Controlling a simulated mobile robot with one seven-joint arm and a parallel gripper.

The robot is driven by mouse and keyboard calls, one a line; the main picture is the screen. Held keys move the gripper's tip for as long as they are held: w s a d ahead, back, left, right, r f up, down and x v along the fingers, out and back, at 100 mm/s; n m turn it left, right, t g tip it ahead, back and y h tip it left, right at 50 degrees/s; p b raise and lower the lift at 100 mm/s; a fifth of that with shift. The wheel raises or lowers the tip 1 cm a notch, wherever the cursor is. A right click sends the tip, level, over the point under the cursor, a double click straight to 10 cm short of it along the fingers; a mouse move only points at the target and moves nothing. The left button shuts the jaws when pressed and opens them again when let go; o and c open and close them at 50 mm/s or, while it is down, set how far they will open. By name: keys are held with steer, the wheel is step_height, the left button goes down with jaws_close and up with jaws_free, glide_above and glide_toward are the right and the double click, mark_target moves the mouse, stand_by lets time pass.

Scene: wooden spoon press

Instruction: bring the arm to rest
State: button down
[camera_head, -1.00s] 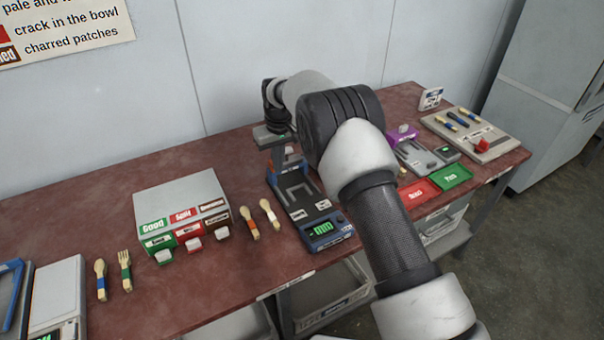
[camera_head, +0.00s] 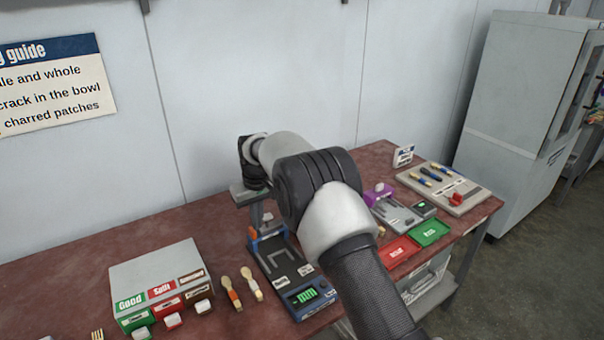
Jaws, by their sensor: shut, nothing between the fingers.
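My arm reaches in from the bottom right over the red-brown table (camera_head: 190,222), bent at a black ribbed joint. The dark end of the arm with my gripper (camera_head: 252,172) is at the far left of the arm, above the back of the press (camera_head: 285,265). The gripper appears shut and I see nothing held in it. Its fingertips are too small to make out. I cannot tell whether it touches the press's grey top plate (camera_head: 243,193).
Left of the press are two wooden spoons (camera_head: 233,292) and a grey sorting box (camera_head: 160,280) with labelled buttons. To the right are a red pad (camera_head: 399,250), a green pad (camera_head: 429,233), a purple-marked device (camera_head: 385,203) and a spoon tray (camera_head: 447,190). A grey wall stands behind.

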steer(key=s+d+r+m+t, duration=0.1)
steer(key=s+d+r, duration=0.3)
steer(key=d+r, duration=0.4)
steer(key=s+d+r+m+p, duration=0.1)
steer(key=s+d+r, duration=0.35)
steer(key=r, duration=0.55)
steer(key=s+d+r+m+t, duration=0.1)
steer(key=s+d+r+m, duration=0.15)
steer(key=d+r, duration=0.6)
steer(key=s+d+r+t, duration=0.1)
steer(key=s+d+r, duration=0.15)
steer(key=s, duration=0.45)
steer(key=s+d+r, duration=0.2)
steer(key=s+d, duration=0.2)
steer(key=s, duration=0.2)
steer(key=s+d+f+m, duration=0.1)
steer(key=s+d+f, duration=0.1)
steer(key=s, duration=0.4)
steer(key=s+d+f+m+t+h+p, duration=0.1)
steer(key=s+d+f+m, duration=0.1)
steer(key=s, duration=0.5)
steer(key=shift+s+d, duration=0.2)
steer(key=shift+d, duration=0.5)
